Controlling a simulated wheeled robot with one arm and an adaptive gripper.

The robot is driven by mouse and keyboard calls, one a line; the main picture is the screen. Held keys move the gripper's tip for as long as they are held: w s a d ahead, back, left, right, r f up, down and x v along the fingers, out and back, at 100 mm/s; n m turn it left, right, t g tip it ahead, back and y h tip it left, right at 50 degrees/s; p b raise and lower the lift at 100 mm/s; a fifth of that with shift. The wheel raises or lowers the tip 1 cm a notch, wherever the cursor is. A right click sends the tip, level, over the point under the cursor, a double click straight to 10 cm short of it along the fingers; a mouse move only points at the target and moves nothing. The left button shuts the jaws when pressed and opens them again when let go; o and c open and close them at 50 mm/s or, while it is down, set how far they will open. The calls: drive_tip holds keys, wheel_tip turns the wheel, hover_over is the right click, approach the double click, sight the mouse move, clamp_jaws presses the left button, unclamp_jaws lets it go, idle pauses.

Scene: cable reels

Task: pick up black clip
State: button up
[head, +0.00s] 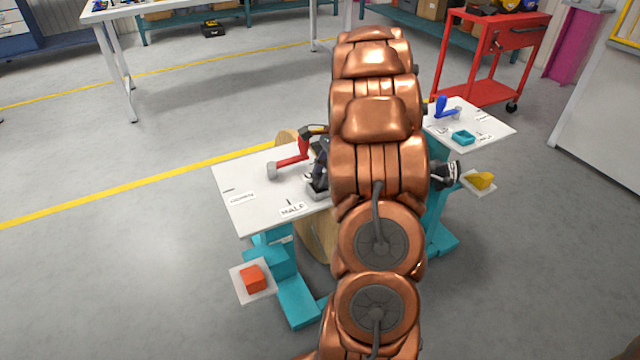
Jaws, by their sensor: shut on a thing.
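My copper arm fills the middle of the head view and hides the space behind it. I cannot make out my gripper or its fingertips there. I cannot identify the black clip for sure. A dark grey holder (317,189) sits at the right edge of the left white tabletop (240,179), partly behind my arm. Dark parts just above it are too small and covered to name. A black and silver part (444,175) sticks out to the right of my arm, and I cannot tell what it belongs to.
An orange block (252,279) and yellow block (481,181) sit on side plates. A wooden reel (317,238) shows partly.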

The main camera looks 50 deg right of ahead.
sight(318, 180)
clamp_jaws()
drive_tip(key=shift+r, duration=0.1)
drive_tip(key=shift+r+p, duration=0.4)
drive_tip(key=shift+r, duration=1.05)
drive_tip(key=shift+s+r, duration=0.3)
drive_tip(key=shift+s, duration=0.15)
drive_tip(key=s+a+r+p, duration=0.1)
drive_tip(key=s+a, duration=0.1)
drive_tip(key=s, duration=1.3)
drive_tip(key=shift+a+r, duration=0.15)
drive_tip(key=shift+a, duration=0.25)
drive_tip(key=shift+w, duration=0.1)
drive_tip(key=shift+r+p, duration=0.15)
drive_tip(key=shift+p, duration=0.2)
drive_tip(key=shift+r+p, duration=1.45)
drive_tip(key=shift+r, duration=0.95)
